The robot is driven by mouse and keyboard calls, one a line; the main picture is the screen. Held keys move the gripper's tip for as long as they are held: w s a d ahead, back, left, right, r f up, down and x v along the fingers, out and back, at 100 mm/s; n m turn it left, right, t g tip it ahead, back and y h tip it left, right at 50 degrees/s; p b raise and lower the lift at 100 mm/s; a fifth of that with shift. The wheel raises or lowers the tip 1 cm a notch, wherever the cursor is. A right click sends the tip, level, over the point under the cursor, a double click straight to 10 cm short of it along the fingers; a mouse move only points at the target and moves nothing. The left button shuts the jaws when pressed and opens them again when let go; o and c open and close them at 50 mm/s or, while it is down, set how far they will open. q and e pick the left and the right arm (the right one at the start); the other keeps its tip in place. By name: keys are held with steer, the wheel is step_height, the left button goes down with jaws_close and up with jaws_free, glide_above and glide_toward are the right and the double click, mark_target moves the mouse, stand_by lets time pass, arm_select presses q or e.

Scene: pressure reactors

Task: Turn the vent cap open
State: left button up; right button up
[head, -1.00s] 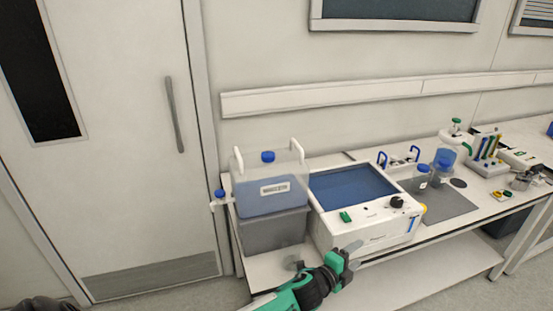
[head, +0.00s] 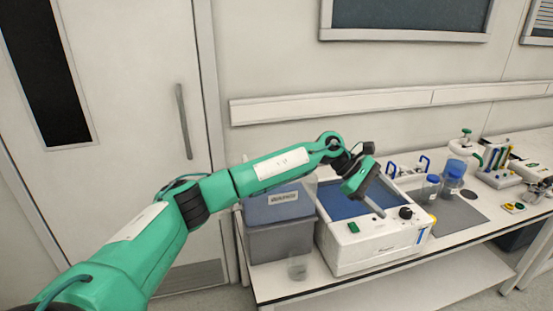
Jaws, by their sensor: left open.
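The blue-grey container (head: 278,240) with a white label stands at the left end of the bench. Its top, with any cap on it, is hidden behind my left arm, so I cannot see a vent cap here. My left gripper (head: 376,203) is open and empty. It is over the front right part of the white bath unit (head: 350,252), to the right of the container, with a grey finger pointing down and right. I cannot tell its exact height above the unit. My right gripper is out of view.
The white unit has a blue basin (head: 340,208), a green switch (head: 353,227) and a black knob (head: 405,212). A clear cup (head: 297,266) stands at the bench's front edge.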

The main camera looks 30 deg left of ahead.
arm_select(q)
steer(key=s+a+r+m+y, duration=0.1)
steer(key=a+r+y, duration=0.4)
steer(key=a, duration=0.5)
steer(key=s+a+r+m+g+y, duration=0.1)
steer(key=a+r+m+y, duration=0.15)
steer(key=a+r, duration=0.55)
steer(key=s+a+r+m+y, duration=0.1)
steer(key=a+r+y, duration=0.3)
steer(key=a, duration=0.9)
steer(key=f, duration=0.4)
steer(key=f+p, duration=0.1)
steer(key=f, duration=0.3)
steer(key=f+p, duration=0.1)
steer(key=f, duration=0.3)
steer(key=shift+d+f, duration=0.25)
steer(key=shift+f, duration=0.5)
steer(key=shift+c, duration=0.4)
steer(key=c, duration=0.9)
